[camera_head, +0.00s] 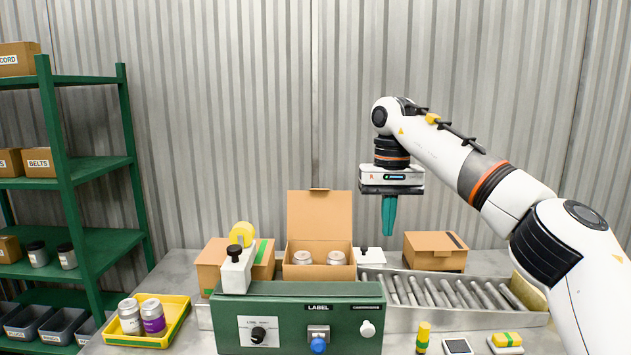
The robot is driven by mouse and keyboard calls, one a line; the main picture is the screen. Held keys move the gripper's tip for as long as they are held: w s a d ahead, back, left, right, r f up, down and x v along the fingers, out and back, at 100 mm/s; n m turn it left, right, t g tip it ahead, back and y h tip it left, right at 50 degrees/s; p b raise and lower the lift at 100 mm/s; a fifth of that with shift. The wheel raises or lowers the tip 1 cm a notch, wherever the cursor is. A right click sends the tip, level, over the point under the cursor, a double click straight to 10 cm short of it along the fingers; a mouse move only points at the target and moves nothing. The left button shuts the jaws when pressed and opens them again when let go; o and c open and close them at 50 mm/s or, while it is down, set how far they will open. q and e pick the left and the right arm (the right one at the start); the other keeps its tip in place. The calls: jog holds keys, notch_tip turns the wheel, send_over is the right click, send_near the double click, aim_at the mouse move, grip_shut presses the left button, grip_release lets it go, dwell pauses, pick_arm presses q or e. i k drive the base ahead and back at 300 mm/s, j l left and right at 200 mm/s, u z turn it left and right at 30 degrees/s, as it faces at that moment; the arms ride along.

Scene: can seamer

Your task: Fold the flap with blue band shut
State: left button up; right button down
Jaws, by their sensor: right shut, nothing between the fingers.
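An open cardboard box (304,272) stands behind the green machine, with silver-topped cans inside. Its tall back flap (319,215) stands upright; I cannot make out a blue band on it. A shut-looking carton (430,256) to the right has a dark band on top, its colour hard to tell. A carton (209,264) to the left has a green band. My right gripper (388,232) is shut and empty, teal fingers pointing down, in the air to the right of the upright flap and apart from it. My left gripper is not in view.
The green LABEL machine (290,318) with knobs stands in front. A roller conveyor (440,292) runs to the right. A yellow tray (112,338) holds cans at left. A green shelf (95,165) stands far left. The air around my right gripper is clear.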

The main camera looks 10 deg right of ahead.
aim_at(314, 214)
jog(key=i, duration=1.85)
